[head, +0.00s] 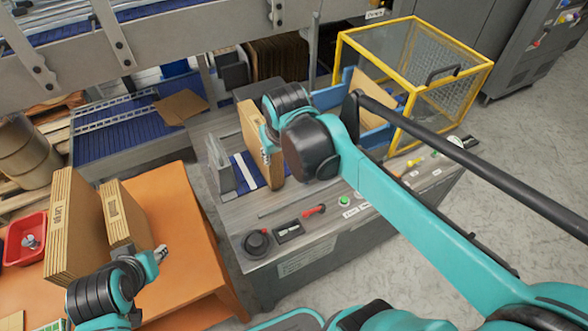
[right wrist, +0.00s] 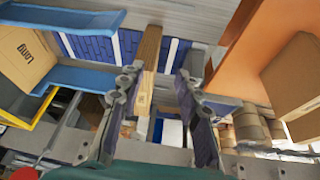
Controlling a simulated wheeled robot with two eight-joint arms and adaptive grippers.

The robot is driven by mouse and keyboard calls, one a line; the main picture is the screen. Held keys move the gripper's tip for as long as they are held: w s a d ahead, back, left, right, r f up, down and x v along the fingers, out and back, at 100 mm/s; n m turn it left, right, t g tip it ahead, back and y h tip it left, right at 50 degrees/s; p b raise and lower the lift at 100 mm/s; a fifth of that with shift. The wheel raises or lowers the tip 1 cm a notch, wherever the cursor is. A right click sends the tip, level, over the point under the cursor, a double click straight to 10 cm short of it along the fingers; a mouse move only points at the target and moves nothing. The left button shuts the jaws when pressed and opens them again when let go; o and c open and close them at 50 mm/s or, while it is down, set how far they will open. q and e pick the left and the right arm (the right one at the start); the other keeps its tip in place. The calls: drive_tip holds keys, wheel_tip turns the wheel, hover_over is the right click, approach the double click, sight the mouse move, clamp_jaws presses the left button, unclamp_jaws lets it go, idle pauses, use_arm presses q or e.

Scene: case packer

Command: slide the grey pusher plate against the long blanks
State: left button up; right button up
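The grey pusher plate (head: 219,166) stands upright on the machine's deck, left of a brown stack of blanks (head: 252,140). A blue strip of bed with a white bar shows between plate and stack, so they are apart. The stack stands on edge and is partly hidden by my right arm. My right gripper (head: 266,148) is at the stack's near side. In the right wrist view its fingers (right wrist: 160,72) are spread, with the stack (right wrist: 148,65) between them, nearer the left finger; I cannot tell if they touch. My left gripper (head: 160,253) is beside blanks on the orange table; its opening is unclear.
Two more stacks of blanks (head: 72,225) (head: 122,215) stand on the orange table (head: 178,225). A yellow-framed guard (head: 415,25) encloses a blue tray with a carton at the back right. A black knob (head: 257,243) and a red-handled control (head: 314,211) sit on the deck's front.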

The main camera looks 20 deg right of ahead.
use_arm(q)
drive_tip(key=shift+s+d+f, duration=0.1)
drive_tip(key=shift+d+f, duration=0.25)
drive_tip(key=shift+d, duration=0.05)
use_arm(e)
drive_tip(key=shift+t, duration=0.3)
drive_tip(key=shift+s+d+f, duration=0.2)
drive_tip(key=shift+s, duration=0.45)
drive_tip(key=shift+s+d+f, duration=0.2)
drive_tip(key=shift+s+f, duration=0.05)
drive_tip(key=shift+s, duration=0.35)
drive_tip(key=shift+s+d+f, duration=0.2)
drive_tip(key=shift+s, duration=0.45)
